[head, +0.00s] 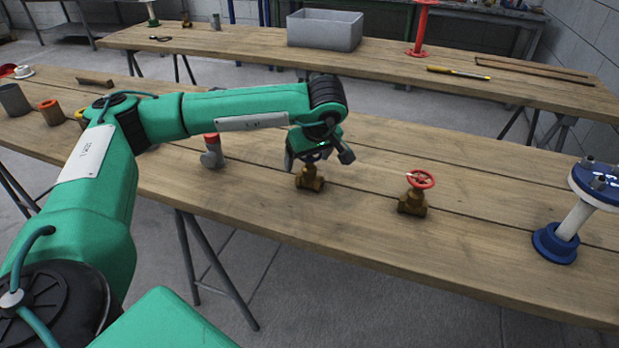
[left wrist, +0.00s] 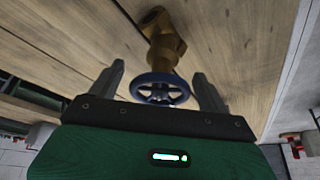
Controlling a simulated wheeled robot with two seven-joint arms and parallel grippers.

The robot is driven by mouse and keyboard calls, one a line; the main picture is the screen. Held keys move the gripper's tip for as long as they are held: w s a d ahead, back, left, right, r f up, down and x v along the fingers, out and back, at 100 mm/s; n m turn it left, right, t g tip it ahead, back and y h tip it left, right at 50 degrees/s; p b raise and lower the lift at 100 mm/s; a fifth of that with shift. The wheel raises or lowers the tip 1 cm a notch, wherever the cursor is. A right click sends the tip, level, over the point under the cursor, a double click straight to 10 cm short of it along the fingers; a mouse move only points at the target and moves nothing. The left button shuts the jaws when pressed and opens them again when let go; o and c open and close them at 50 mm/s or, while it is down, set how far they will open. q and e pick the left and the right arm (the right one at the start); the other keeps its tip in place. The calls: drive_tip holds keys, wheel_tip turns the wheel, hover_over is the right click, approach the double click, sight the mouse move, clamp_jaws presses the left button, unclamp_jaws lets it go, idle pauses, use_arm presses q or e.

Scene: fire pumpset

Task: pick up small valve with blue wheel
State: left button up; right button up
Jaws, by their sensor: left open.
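The small brass valve (head: 309,180) stands on the near wooden table in the head view, its top mostly hidden by my left gripper. In the left wrist view its blue wheel (left wrist: 160,88) lies between the two open fingers, with the brass body (left wrist: 164,45) beyond it. My left gripper (head: 318,158) is open over the valve, pointing down, and a gap shows on each side of the wheel. The gripper also shows in the left wrist view (left wrist: 160,90). My right gripper is not in view.
A brass valve with a red wheel (head: 414,192) stands to the right on the same table. A grey fitting with a red cap (head: 212,152) stands to the left. A blue-flanged pipe (head: 573,220) stands at the right end. A grey bin (head: 325,30) sits on the far table.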

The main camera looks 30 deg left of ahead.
use_arm(q)
drive_tip(key=c, duration=1.7)
clamp_jaws()
drive_tip(key=shift+r, duration=0.15)
